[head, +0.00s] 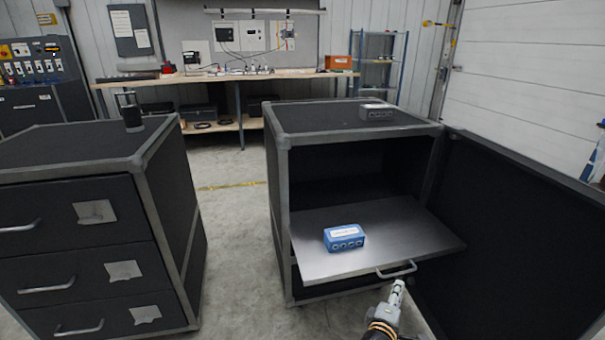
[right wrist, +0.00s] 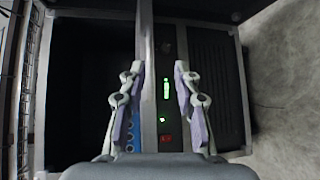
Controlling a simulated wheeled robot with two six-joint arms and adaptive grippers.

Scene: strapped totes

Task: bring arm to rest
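My right gripper (head: 397,289) shows at the bottom of the head view, just in front of the pulled-out shelf's handle, with no clear contact visible. In the right wrist view its two fingers (right wrist: 159,70) stand apart with nothing held between them. Behind them is a dark panel with green lights and a small red mark; I cannot tell what it belongs to. My left gripper is not in view.
A blue box (head: 344,238) sits on the pulled-out shelf (head: 400,225) of the right cabinet. The cabinet door (head: 510,230) stands open on the right. A grey box (head: 377,112) is on top. A drawer cabinet (head: 80,235) stands left, with clear floor between.

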